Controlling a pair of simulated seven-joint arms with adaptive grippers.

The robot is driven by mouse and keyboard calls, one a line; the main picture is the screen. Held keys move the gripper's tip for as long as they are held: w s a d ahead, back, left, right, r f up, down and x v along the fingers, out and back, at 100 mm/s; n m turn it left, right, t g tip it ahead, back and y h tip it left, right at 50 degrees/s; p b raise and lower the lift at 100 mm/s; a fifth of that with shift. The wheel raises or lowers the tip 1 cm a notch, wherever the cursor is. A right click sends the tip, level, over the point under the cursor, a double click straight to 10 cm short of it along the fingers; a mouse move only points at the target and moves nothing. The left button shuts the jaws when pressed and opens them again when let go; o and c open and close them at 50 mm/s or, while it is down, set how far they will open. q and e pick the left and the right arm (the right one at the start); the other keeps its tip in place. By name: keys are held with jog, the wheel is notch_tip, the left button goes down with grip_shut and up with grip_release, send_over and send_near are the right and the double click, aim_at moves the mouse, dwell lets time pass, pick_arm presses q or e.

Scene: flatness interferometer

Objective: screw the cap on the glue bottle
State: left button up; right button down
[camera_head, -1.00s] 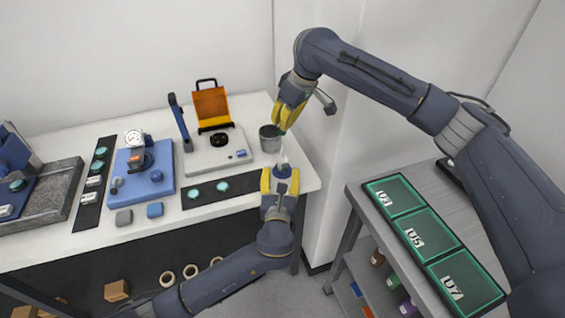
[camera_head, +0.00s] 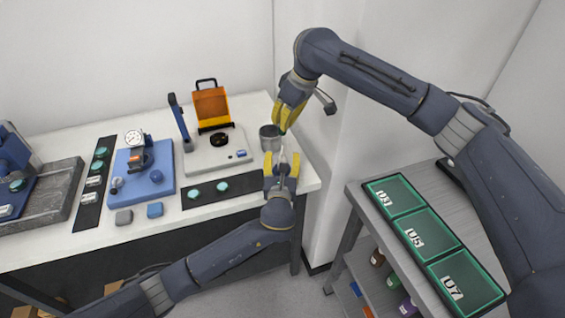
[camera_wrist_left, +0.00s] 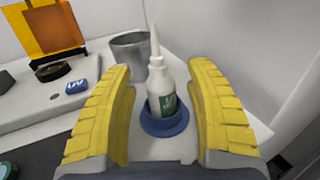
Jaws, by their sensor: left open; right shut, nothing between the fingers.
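The glue bottle (camera_wrist_left: 165,92) is white with a green label and a pointed nozzle. It stands upright in a blue ring-shaped holder (camera_wrist_left: 164,123) on the bench. My left gripper (camera_wrist_left: 163,90) is open, its yellow fingers on either side of the bottle with gaps visible. In the head view the left gripper (camera_head: 281,162) mostly hides the bottle. My right gripper (camera_head: 287,124) is shut, higher up near the wall. A small dark green spot shows at its fingertips; I cannot tell what it is. I cannot make out the cap.
A grey metal cup (camera_head: 270,138) stands just behind the bottle. The instrument with the orange screen (camera_head: 211,105) is left of it. A black strip (camera_head: 208,204) with teal discs lies nearer the bench front. A cart with green trays (camera_head: 428,236) is at right.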

pick_arm(q)
jog(key=shift+c, duration=0.5)
grip_shut()
pick_arm(e)
jog(key=shift+f, duration=0.1)
jog(key=shift+f, duration=2.4)
jog(key=shift+f, duration=0.9)
jog(key=shift+f, duration=0.55)
